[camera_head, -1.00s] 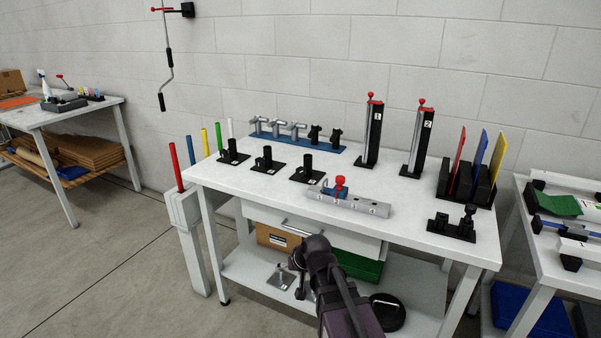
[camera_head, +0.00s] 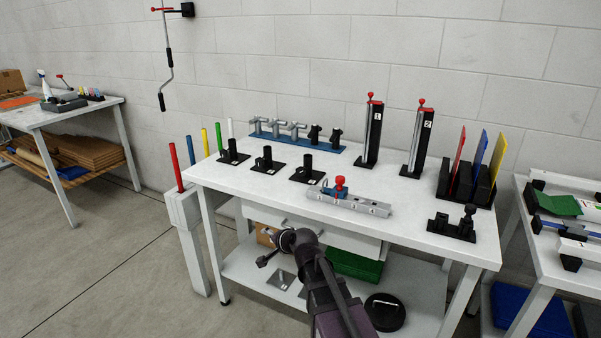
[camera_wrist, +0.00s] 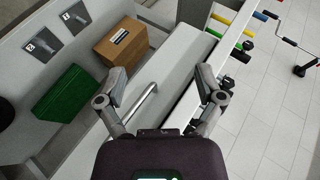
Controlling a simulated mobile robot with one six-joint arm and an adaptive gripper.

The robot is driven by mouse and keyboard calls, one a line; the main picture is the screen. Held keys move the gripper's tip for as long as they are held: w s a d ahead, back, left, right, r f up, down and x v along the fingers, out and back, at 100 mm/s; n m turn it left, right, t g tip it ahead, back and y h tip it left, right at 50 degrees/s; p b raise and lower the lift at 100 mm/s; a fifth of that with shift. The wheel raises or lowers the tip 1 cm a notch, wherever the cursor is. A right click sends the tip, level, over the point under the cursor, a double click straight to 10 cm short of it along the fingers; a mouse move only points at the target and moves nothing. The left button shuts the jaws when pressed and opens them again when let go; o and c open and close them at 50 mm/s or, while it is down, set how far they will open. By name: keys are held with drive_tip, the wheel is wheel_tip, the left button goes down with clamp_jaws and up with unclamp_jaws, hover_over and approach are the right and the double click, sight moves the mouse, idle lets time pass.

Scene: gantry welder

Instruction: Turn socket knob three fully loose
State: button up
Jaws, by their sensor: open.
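Three black sockets stand in a row on the left half of the white table in the head view: a left one (camera_head: 233,155), a middle one (camera_head: 268,164) and a right one (camera_head: 307,174). Each is an upright tube on a flat plate, with a small side part that looks like its knob. The plate labels are too small to read, so I cannot tell which is three. My gripper (camera_head: 268,256) is below the tabletop at the table's front, apart from the sockets. In the wrist view its fingers (camera_wrist: 163,95) are spread and empty, near the drawer handle (camera_wrist: 143,104).
A grey bar with a red-knobbed clamp (camera_head: 345,198) lies near the table's front edge. Two numbered black columns (camera_head: 373,135) and a rack of coloured plates (camera_head: 467,185) stand further right. A cardboard box (camera_wrist: 122,46) and green bin (camera_wrist: 70,92) sit below the drawer.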

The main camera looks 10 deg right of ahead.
drive_tip(key=w+r+m+t+h, duration=0.6)
drive_tip(key=w+r+m+t, duration=0.5)
drive_tip(key=m, duration=0.9)
drive_tip(key=m+g+h, duration=0.6)
drive_tip(key=m+h, duration=0.4)
drive_tip(key=m, duration=0.6)
approach(300, 172)
drive_tip(key=v, duration=0.3)
drive_tip(key=shift+a+r, duration=0.2)
drive_tip(key=shift+w, duration=0.1)
drive_tip(key=shift+x, duration=6.8)
drive_tip(key=shift+d+f, duration=0.15)
drive_tip(key=shift+d, duration=0.05)
drive_tip(key=c, duration=1.2)
